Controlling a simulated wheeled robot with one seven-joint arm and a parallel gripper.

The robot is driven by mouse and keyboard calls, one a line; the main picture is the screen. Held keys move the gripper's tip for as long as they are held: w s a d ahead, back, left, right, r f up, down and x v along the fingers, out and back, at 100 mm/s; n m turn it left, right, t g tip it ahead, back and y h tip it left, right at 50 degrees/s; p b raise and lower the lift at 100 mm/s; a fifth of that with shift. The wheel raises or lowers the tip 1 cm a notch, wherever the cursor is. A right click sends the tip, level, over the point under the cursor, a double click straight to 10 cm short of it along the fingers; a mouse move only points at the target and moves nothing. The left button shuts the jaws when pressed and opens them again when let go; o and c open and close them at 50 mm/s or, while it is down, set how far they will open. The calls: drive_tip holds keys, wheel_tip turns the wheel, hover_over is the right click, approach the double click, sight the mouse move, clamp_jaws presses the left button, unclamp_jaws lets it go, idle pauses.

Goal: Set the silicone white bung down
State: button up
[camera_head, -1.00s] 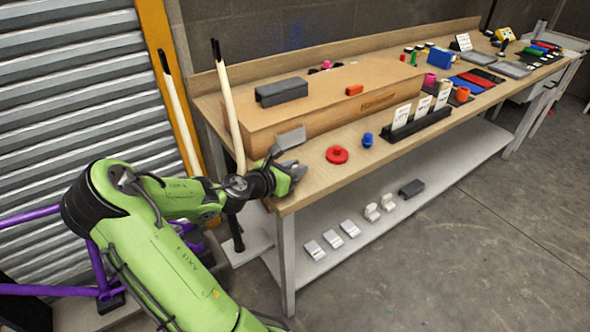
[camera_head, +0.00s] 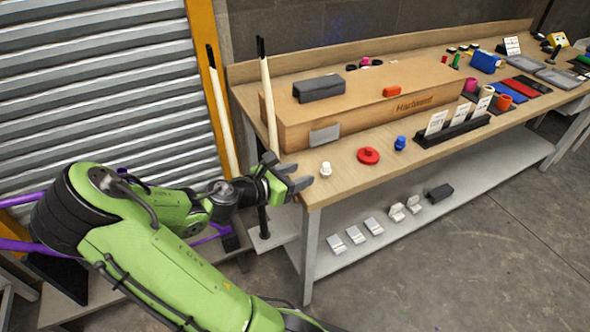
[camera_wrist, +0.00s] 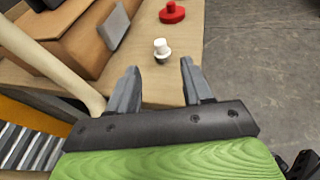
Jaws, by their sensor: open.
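The white bung (camera_head: 326,169) stands upright on the wooden bench top (camera_head: 345,187), near its left end. In the wrist view the white bung (camera_wrist: 161,48) is ahead of my fingertips, with a dark lower part under its white top. My gripper (camera_head: 301,184) is open and empty, at the bench's left end and just left of the bung. In the wrist view my gripper (camera_wrist: 158,76) shows its two grey fingers apart, with bare bench between them. The bung is clear of both fingers.
A red knobbed disc (camera_head: 369,156) and a blue bung (camera_head: 400,143) stand to the right. A long cardboard box (camera_head: 350,125) lies behind, with a grey plate (camera_head: 324,136) against it. A pale pole (camera_head: 268,105) rises beside my gripper.

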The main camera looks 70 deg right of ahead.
drive_tip(key=shift+w+a+r, duration=0.15)
drive_tip(key=shift+a, duration=0.3)
drive_tip(key=w+a+f+m+t+y, duration=0.1)
drive_tip(key=w+a+m+t+y, duration=0.3)
drive_tip(key=a, duration=0.4)
drive_tip(key=w+a+f+m+t+y, duration=0.25)
drive_tip(key=w+a+m+y, duration=0.2)
drive_tip(key=a, duration=0.45)
drive_tip(key=s+a+r+m+t+y, duration=0.2)
drive_tip(key=a+r, duration=0.4)
drive_tip(key=a, duration=0.3)
drive_tip(key=s+a+r+m+t+y, duration=0.2)
drive_tip(key=a+r, duration=0.4)
drive_tip(key=a, duration=0.3)
drive_tip(key=shift+s+t, duration=0.55)
drive_tip(key=shift+s, duration=0.25)
drive_tip(key=shift+r+y, duration=0.15)
drive_tip(key=shift+y, duration=0.1)
